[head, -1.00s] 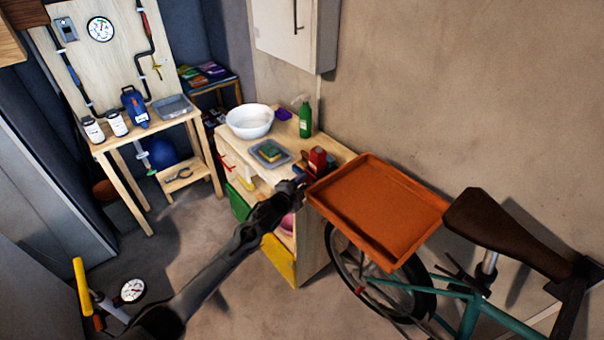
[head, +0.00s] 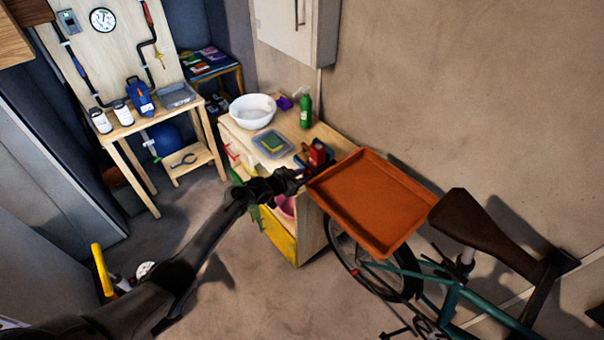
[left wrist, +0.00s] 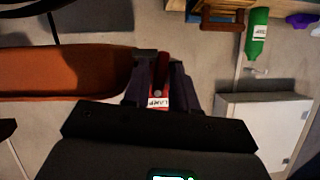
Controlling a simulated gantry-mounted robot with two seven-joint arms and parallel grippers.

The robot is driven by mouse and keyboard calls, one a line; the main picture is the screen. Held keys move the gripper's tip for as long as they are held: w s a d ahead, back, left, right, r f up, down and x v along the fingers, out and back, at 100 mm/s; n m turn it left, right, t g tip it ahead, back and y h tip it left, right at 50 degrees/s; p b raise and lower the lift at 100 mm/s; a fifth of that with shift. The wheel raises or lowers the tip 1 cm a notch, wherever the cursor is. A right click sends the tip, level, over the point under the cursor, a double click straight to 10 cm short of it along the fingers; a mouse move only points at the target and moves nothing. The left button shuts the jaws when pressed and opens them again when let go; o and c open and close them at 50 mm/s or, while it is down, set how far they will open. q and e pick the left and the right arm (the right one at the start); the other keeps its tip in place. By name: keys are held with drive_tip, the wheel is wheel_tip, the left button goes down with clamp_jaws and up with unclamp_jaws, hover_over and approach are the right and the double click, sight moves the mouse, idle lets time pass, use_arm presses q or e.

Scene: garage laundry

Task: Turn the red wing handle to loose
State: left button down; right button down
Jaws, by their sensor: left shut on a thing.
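My left gripper (head: 300,178) is beside the near left corner of the orange tray (head: 372,203), in front of the wooden cabinet. In the left wrist view, its two dark fingers (left wrist: 160,64) are closed on the red wing handle (left wrist: 163,76). A white label (left wrist: 158,102), which seems to read "CLAMP", shows just below the red part, between the fingers. Most of the handle is hidden by the fingers, and its turned angle cannot be told. In the head view I cannot make the handle out. My right gripper is not in view.
The orange tray also lies close to the fingers in the left wrist view (left wrist: 65,72). A red item (head: 318,153), a white bowl (head: 252,109) and a green bottle (head: 306,112) stand on the cabinet. A bicycle (head: 455,290) stands below and right of the tray.

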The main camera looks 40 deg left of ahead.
use_arm(q)
drive_tip(key=shift+a+n+h, duration=0.1)
drive_tip(key=shift+n+h, duration=0.3)
drive_tip(key=shift+n, duration=0.4)
drive_tip(key=shift+f, duration=0.1)
drive_tip(key=c, duration=1.2)
unclamp_jaws()
drive_tip(key=shift+o, duration=0.2)
drive_tip(key=p+v, duration=0.2)
drive_tip(key=v, duration=0.8)
drive_tip(key=shift+s+a+r, duration=0.2)
drive_tip(key=shift+s+r, duration=0.1)
